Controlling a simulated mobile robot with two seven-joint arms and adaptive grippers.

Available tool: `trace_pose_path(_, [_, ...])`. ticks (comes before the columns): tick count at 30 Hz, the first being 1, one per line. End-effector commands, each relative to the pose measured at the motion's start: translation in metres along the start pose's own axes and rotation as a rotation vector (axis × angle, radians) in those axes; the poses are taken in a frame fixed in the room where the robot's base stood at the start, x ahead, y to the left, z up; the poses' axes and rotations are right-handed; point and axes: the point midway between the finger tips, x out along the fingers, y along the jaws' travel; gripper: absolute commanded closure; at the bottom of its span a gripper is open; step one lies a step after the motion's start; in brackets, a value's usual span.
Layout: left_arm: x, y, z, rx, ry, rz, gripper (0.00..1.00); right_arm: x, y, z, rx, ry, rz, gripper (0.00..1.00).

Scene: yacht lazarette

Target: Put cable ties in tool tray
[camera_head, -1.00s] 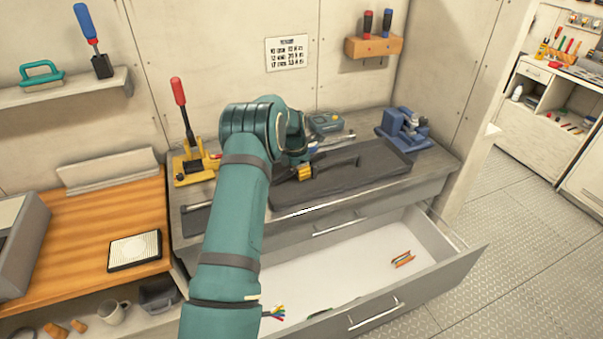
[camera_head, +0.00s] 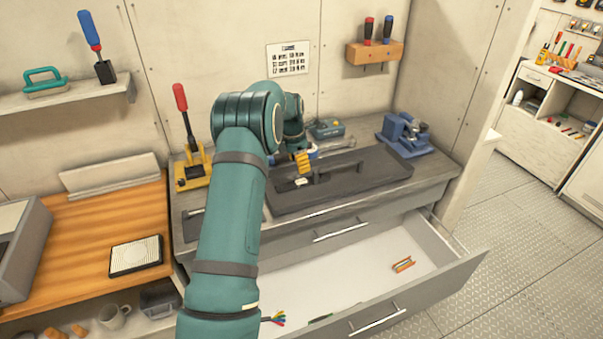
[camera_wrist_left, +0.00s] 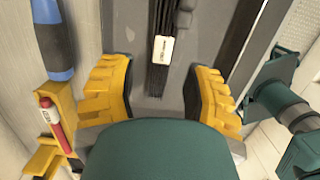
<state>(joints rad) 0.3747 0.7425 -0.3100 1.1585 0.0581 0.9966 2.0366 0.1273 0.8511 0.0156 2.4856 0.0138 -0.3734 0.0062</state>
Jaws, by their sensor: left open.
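The dark grey tool tray (camera_head: 362,181) lies on the worktop above the open drawer. A black bundle with a white label, which looks like the cable ties, lies in the tray's left part; its label (camera_head: 301,182) shows in the head view. In the left wrist view the cable ties (camera_wrist_left: 161,75) lie ahead of and between my fingers, apart from both. My left gripper (camera_head: 303,160) has yellow fingers and is above the tray's left end. It is open and empty, also in the left wrist view (camera_wrist_left: 160,92). My right gripper is out of view.
The drawer (camera_head: 350,262) is pulled out below and holds an orange item (camera_head: 403,264) and coloured wires (camera_head: 273,318). A yellow tool with a red handle (camera_head: 190,160) stands left of the tray, a blue vise (camera_head: 405,134) right. A teal device (camera_head: 327,128) is behind.

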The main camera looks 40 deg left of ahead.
Motion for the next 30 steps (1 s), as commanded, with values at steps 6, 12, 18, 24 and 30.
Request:
trace_pose_path(6, [-0.037,0.0,0.0,0.0,-0.001,0.002,0.51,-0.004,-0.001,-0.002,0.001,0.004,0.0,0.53])
trace_pose_path(12, [-0.05,0.0,0.001,0.001,-0.001,0.001,0.51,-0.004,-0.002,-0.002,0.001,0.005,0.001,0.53])
trace_pose_path(18, [-0.051,0.0,0.0,0.0,0.0,0.0,0.51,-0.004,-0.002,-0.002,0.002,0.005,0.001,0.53])
trace_pose_path(24, [-0.051,0.0,0.0,0.0,0.0,0.0,0.51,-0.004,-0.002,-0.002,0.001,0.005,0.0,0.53])
trace_pose_path(30, [-0.051,0.0,0.0,0.0,0.0,0.0,0.51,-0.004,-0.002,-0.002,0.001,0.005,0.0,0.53])
